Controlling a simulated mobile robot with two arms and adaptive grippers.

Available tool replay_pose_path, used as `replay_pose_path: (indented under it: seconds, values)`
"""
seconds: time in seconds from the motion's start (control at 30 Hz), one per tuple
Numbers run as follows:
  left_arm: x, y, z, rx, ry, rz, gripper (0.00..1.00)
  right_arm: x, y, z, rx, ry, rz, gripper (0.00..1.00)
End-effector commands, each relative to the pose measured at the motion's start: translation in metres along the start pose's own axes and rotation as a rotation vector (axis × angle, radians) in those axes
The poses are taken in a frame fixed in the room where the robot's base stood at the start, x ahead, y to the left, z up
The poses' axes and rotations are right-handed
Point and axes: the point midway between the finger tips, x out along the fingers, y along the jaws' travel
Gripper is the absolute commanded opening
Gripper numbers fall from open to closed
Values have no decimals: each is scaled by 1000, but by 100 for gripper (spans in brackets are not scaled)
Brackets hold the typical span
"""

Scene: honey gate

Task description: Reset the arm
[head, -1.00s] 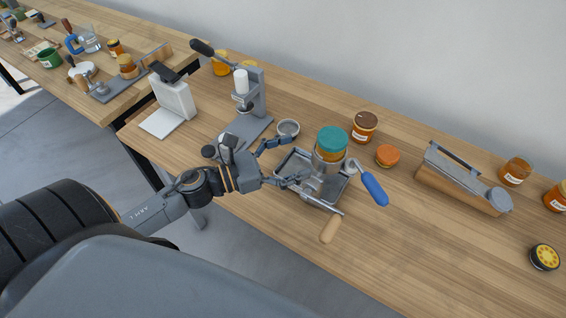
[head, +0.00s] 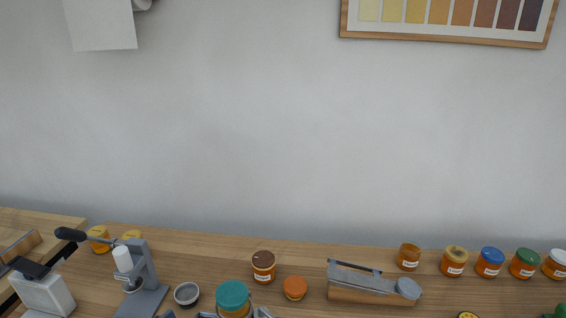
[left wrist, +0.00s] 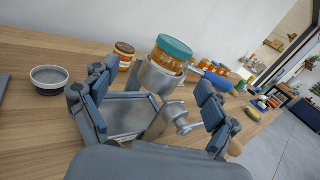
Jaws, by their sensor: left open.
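In the left wrist view, my left gripper (left wrist: 155,88) is open, with its two dark blue-padded fingers spread wide. A honey jar with a teal lid (left wrist: 175,48) stands upright in a grey metal holder (left wrist: 158,76) beyond and between the fingers. A shallow metal tray (left wrist: 130,116) lies under the holder. No grip on the jar or holder shows. In the head view the jar's teal lid (head: 232,293) is at the bottom edge, and most of my left arm is out of frame. My right gripper is in neither view.
A grey lever press (head: 143,280) and a small metal bowl (head: 187,294) stand left of the jar. Several jars line the table's back right. A wall rises behind.

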Motion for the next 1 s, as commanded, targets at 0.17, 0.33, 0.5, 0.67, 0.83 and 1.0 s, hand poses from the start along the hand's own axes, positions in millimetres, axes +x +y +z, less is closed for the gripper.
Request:
replay_pose_path:
  seconds: [0.17, 0.33, 0.5, 0.67, 0.83, 1.0]
  values:
    - [-4, 36, 5, -554, -122, 319, 86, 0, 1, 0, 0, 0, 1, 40]
    - [-30, 60, -28, -1222, -278, 670, 86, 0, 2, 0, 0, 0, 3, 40]
    - [-65, 42, -84, -1822, -430, 1026, 86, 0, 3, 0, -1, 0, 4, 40]
    - [-90, 4, -122, -2175, -532, 1309, 86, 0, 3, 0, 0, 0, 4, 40]
    - [-109, -39, -144, -2400, -610, 1568, 86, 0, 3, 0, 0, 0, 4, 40]
    - [-126, -83, -156, 2448, 648, -1757, 86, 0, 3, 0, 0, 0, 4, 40]
